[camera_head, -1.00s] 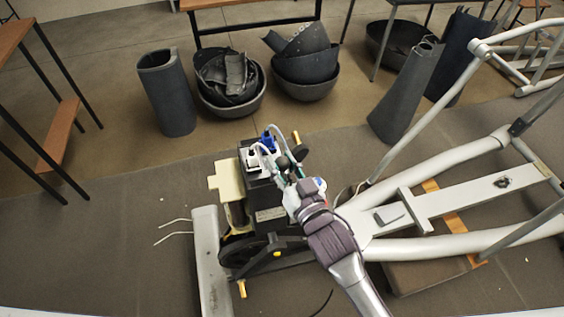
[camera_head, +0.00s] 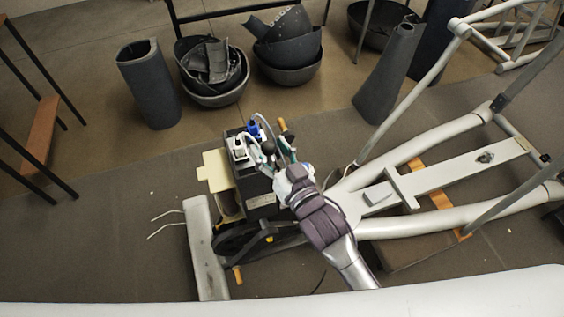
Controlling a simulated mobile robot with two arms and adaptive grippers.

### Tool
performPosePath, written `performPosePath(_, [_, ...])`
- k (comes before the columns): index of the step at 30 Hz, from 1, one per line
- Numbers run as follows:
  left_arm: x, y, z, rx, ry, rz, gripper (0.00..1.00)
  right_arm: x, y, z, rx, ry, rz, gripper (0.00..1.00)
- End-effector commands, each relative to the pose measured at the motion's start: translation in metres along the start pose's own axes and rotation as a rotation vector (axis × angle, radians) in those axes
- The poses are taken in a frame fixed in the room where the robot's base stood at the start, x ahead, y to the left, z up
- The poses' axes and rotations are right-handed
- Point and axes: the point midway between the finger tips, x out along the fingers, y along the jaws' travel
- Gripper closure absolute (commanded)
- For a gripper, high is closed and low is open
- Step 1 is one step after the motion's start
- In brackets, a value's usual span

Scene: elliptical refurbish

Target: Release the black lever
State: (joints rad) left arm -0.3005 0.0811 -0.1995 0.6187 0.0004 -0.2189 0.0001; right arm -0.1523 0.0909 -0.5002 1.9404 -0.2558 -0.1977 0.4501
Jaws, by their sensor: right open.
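The elliptical machine's black housing (camera_head: 259,190) stands in the middle of the head view, with white and blue connectors on top. My right gripper (camera_head: 272,158) is at the upper right of this housing, its arm coming from the lower right. It is open. A small dark rounded part (camera_head: 268,147) shows between its fingers, perhaps the black lever's end. The gripper hides most of that spot, so I cannot tell whether the fingers touch it. My left gripper is not in view.
The machine's pale frame (camera_head: 440,184) runs to the right, with a grey upright bar (camera_head: 412,96) behind the gripper. Dark bowls (camera_head: 212,95) and a dark cylinder (camera_head: 148,85) stand at the back. The floor left of the machine is mostly clear.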

Motion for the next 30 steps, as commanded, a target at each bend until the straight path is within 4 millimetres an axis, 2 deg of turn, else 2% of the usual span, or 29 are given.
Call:
performPosePath(9, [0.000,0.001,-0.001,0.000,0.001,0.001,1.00,-0.067,0.000,0.001,0.001,-0.003,0.000,0.39])
performPosePath(15, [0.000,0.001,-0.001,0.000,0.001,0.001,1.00,-0.098,0.000,0.000,0.001,0.000,0.001,0.39])
performPosePath(21, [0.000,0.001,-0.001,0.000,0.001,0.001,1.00,-0.110,0.000,-0.001,0.000,0.003,-0.001,0.39])
performPosePath(30, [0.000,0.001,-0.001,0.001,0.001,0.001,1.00,-0.110,0.000,-0.001,0.000,0.003,-0.001,0.39])
